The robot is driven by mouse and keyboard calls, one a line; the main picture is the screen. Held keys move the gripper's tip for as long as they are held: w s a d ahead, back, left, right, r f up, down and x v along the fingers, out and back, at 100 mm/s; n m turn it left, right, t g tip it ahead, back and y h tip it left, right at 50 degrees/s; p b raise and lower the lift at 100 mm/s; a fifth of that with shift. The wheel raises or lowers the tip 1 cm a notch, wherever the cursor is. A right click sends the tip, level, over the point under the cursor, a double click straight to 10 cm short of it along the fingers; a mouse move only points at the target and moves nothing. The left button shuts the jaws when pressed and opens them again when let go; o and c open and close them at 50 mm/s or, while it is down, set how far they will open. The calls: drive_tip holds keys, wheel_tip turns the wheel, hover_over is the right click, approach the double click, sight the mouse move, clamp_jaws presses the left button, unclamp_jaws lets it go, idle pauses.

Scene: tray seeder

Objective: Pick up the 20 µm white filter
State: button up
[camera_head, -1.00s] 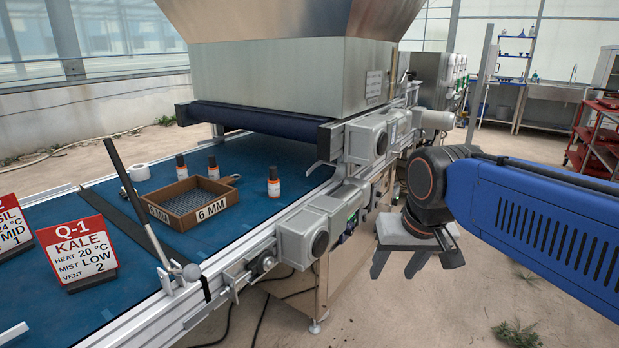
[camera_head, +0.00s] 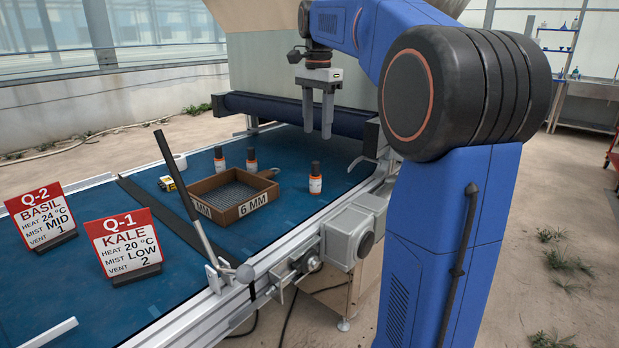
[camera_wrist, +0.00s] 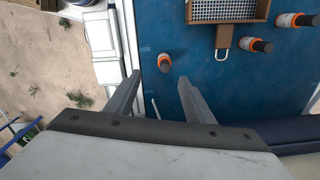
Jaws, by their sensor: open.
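I cannot make out a white filter or a 20 µm label in either view. A brown square-framed sieve marked 6 MM (camera_head: 232,210) lies on the blue belt. A white ring-shaped item (camera_head: 180,162) stands behind it at the left, too small to identify. My gripper (camera_head: 317,135) is open and empty above the belt's far right part. An orange-labelled bottle (camera_head: 315,180) stands below it. In the wrist view this bottle (camera_wrist: 164,64) shows just beyond the gap between my fingers (camera_wrist: 158,78). The sieve (camera_wrist: 230,21) is at the upper right there.
Two more orange-labelled bottles (camera_head: 251,160) (camera_head: 219,158) stand behind the sieve. Basil (camera_head: 41,214) and Kale (camera_head: 123,244) signs stand at the left.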

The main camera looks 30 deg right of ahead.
sight(317, 162)
drive_tip(key=shift+m, duration=0.4)
drive_tip(key=f, duration=0.3)
drive_tip(key=w+d+f, duration=0.1)
drive_tip(key=f, duration=0.7)
drive_tip(key=shift+w+d+f, duration=0.15)
drive_tip(key=shift+w+f, duration=0.1)
drive_tip(key=shift+w, duration=0.15)
drive_tip(key=shift+a+f, duration=0.15)
drive_tip(key=shift+f, duration=1.2)
drive_tip(key=shift+a+f, duration=0.15)
drive_tip(key=shift+f, duration=1.2)
drive_tip(key=shift+c, duration=0.6)
drive_tip(key=c, duration=1)
